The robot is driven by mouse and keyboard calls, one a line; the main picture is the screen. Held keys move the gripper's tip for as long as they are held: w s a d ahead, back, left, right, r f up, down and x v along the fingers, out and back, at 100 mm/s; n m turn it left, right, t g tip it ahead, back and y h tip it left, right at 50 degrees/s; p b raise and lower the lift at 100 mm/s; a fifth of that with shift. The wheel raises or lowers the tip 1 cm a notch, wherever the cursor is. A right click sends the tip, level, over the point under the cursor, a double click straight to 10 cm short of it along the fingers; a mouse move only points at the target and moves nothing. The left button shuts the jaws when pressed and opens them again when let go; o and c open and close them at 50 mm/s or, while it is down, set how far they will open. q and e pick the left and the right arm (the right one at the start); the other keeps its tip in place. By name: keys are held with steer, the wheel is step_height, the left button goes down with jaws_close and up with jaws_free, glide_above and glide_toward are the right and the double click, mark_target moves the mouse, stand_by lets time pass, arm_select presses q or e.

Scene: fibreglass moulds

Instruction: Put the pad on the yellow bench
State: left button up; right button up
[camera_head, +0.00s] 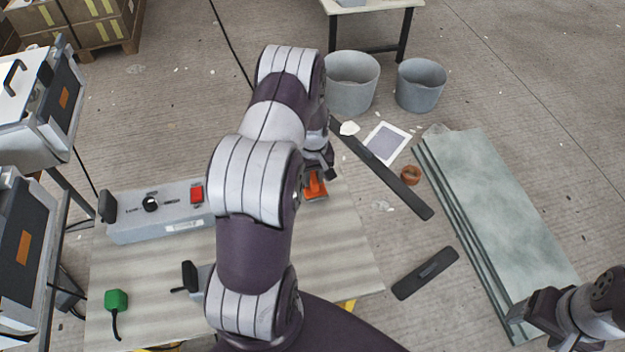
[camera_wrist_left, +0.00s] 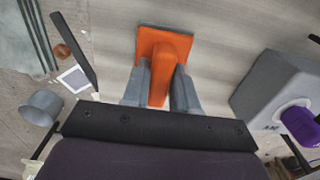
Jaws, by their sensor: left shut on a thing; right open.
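The orange pad (camera_head: 315,188) has a flat square base and a raised handle. In the left wrist view the pad (camera_wrist_left: 178,44) is between the two grey fingers of my left gripper (camera_wrist_left: 160,82), which is shut on its handle. In the head view my left gripper (camera_head: 322,172) is partly hidden by my arm. The pad is over the right far part of the wood-topped bench (camera_head: 335,255), whose yellow frame shows at its front edge. I cannot tell whether the pad touches the top. My right gripper (camera_head: 530,308) is open at the lower right, over the grey-green sheets.
A grey control box (camera_head: 158,228) with a red switch stands on the bench's left, with a green plug-like item (camera_head: 116,299) in front. Grey-green sheets (camera_head: 490,200) lie right. Two grey buckets (camera_head: 352,95) (camera_head: 420,90) stand behind. The bench's right front is clear.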

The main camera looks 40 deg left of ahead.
arm_select(q)
steer(key=shift+f, duration=0.85)
steer(key=shift+w+f, duration=0.15)
steer(key=shift+f, duration=0.2)
